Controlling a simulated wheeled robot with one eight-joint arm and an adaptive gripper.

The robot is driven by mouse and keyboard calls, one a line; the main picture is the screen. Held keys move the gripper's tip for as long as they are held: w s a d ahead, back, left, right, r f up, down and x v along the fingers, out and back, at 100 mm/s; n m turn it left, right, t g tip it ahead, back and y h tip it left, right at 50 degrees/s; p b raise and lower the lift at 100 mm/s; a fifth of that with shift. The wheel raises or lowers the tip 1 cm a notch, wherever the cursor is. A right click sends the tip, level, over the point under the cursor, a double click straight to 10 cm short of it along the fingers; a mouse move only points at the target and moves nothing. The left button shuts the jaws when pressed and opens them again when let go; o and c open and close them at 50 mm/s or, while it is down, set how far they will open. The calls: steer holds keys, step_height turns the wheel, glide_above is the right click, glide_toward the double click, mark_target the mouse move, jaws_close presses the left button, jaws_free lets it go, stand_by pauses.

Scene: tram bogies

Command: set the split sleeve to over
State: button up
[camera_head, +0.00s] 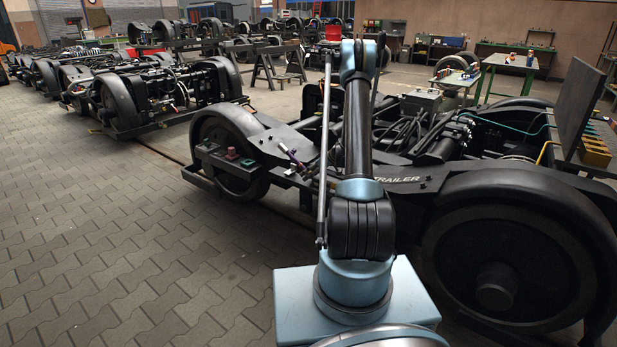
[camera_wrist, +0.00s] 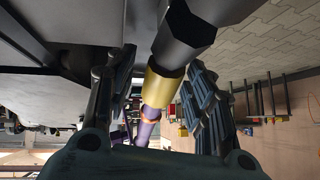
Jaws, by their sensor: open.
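In the wrist view a gold-coloured sleeve (camera_wrist: 163,86) sits around a line of round parts. My gripper (camera_wrist: 162,66) is open, one finger on each side of this line, and the sleeve appears between the fingers. I cannot tell whether either finger touches it. The purple hose also shows small in the head view (camera_head: 291,156); my gripper cannot be made out there.
A dark trailer bogie (camera_head: 400,184) with large wheels stands close beside my arm. A grey panel (camera_wrist: 55,105) of machinery fills the left of the wrist view. Paved floor (camera_head: 90,230) is clear at left. Workbenches (camera_head: 508,62) stand at the back right.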

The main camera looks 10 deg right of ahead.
mark_target(300, 165)
steer(key=shift+a+f, duration=0.1)
steer(key=shift+c, duration=0.4)
jaws_close()
steer(key=w+a+r, duration=0.1)
steer(key=w+a, duration=0.1)
steer(key=w+a+r, duration=0.2)
steer(key=shift+w+r, duration=0.1)
steer(key=shift+o, duration=0.4)
jaws_free()
